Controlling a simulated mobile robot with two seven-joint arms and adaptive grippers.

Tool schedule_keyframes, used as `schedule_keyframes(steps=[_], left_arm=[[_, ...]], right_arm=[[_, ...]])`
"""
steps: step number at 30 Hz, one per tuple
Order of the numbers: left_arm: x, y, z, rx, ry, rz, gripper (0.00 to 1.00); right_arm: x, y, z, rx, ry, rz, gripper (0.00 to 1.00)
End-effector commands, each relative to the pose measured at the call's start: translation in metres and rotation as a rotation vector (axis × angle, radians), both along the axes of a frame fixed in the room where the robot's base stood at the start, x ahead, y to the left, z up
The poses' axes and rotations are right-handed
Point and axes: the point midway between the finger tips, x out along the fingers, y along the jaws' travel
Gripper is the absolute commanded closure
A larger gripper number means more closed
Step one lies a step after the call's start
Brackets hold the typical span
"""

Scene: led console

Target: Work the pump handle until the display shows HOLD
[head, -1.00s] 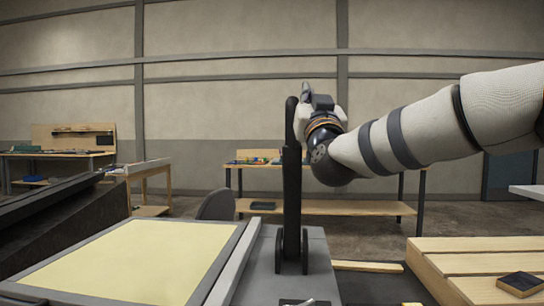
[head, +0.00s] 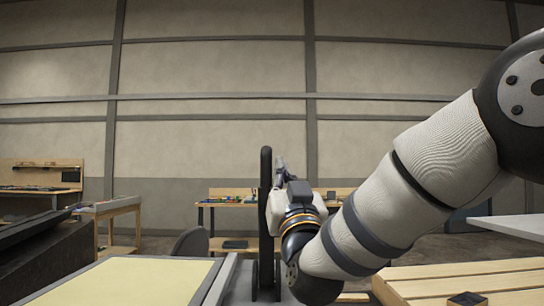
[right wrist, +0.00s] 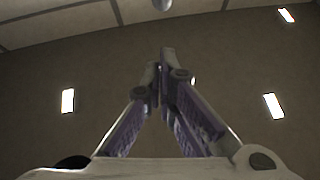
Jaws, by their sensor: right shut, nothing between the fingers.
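The pump handle (head: 265,205) is a tall black lever standing upright near the middle of the head view. Its foot is on a grey plate that shows only in part at the bottom edge. My right gripper (head: 281,165) is just right of the handle's upper part, fingers pointing up. I cannot tell whether it touches the handle. In the right wrist view its fingers (right wrist: 161,65) meet at the tips with nothing between them, against wall and ceiling lights. No display reading shows in either view. My left gripper is out of view.
A pale yellow panel in a grey frame (head: 215,284) lies left of the handle. A slatted wooden surface (head: 430,284) with a small dark block (head: 467,298) is at the lower right. Workbenches (head: 230,203) stand farther back by the wall.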

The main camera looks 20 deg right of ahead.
Motion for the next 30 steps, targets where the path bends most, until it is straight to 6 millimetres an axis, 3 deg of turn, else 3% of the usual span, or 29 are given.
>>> schedule_keyframes(steps=[12, 18, 30], left_arm=[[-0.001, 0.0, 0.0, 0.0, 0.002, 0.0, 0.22], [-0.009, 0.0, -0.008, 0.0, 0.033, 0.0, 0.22], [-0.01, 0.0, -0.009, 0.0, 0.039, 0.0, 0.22]], right_arm=[[0.074, -0.009, 0.049, 0.0, -0.002, -0.001, 1.0], [0.106, -0.011, 0.036, -0.001, 0.008, -0.001, 1.0], [0.112, -0.012, 0.041, -0.001, 0.0, -0.001, 1.0]])
